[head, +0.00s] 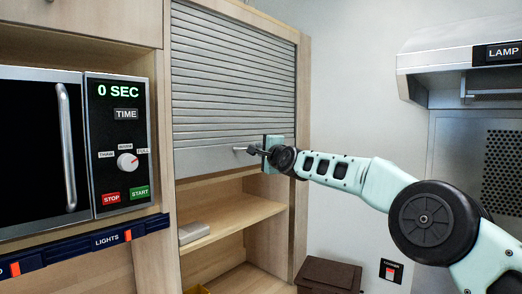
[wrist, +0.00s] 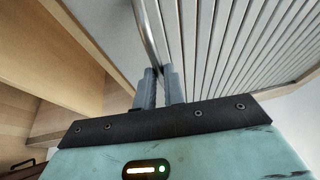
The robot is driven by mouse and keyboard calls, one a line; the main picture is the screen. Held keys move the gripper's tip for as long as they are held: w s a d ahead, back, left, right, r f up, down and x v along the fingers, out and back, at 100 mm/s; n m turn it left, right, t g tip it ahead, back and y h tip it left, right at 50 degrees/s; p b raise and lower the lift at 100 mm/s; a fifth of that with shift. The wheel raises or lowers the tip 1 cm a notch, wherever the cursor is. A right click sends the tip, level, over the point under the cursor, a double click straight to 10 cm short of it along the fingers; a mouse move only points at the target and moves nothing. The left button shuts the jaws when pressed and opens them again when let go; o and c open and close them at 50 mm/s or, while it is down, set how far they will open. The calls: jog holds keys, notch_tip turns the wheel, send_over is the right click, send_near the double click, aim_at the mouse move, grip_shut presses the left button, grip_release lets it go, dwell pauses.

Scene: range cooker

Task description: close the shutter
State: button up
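The grey slatted shutter (head: 235,75) hangs partly lowered over the cabinet, with the shelves below it uncovered. Its bar handle (head: 239,150) is at the bottom edge, and it also shows in the wrist view (wrist: 146,30). My gripper (head: 254,150) is at the right part of the handle. In the wrist view its two fingers (wrist: 160,76) are close together, with the bar running in between their tips. They look shut on the handle, though the contact itself is partly hidden.
A microwave (head: 75,145) stands to the left. A range hood (head: 460,65) is at the right. A brown box (head: 330,274) is below my arm.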

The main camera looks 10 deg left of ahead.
jog(key=shift+f, duration=0.1)
grip_shut()
notch_tip(320, 180, down, 53)
jog(key=b, duration=4.8)
jog(key=shift+r+b, duration=0.2)
jog(key=shift+b, duration=0.2)
jog(key=o, duration=0.7)
grip_release()
jog(key=shift+r, duration=0.1)
jog(key=shift+s+d, duration=0.1)
jog(key=b+v, duration=0.4)
jog(key=v, duration=1.3)
jog(key=shift+s, duration=0.15)
jog(key=shift+c, duration=0.2)
